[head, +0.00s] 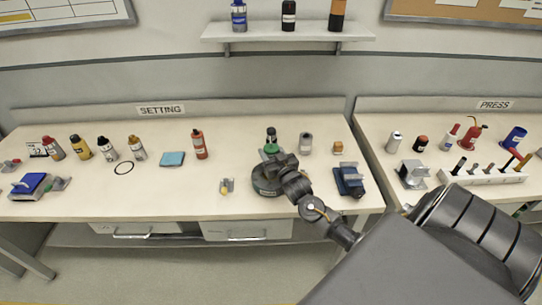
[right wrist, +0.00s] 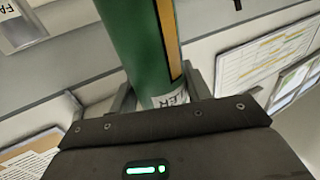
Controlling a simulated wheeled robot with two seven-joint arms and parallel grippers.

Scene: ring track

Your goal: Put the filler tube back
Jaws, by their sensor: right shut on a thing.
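The filler tube (right wrist: 140,45) is a green cylinder with an orange-yellow stripe and a white label, partly readable as "LER". It fills the middle of the right wrist view, between the two fingers of my right gripper (right wrist: 158,98), which is shut on it. In the head view my right gripper (head: 281,162) is above the SETTING bench, and the green tube (head: 270,149) with a dark top shows just behind it. The gripper covers part of the tube, and I cannot tell whether its lower end touches anything. My left gripper is not in view.
A dark round base (head: 266,186) sits just below my gripper. A grey bottle (head: 305,144) and a blue device (head: 350,181) stand to the right, a red bottle (head: 199,145) to the left. A wall shelf (head: 288,32) holds bottles. A white rack (head: 485,174) stands on the PRESS bench.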

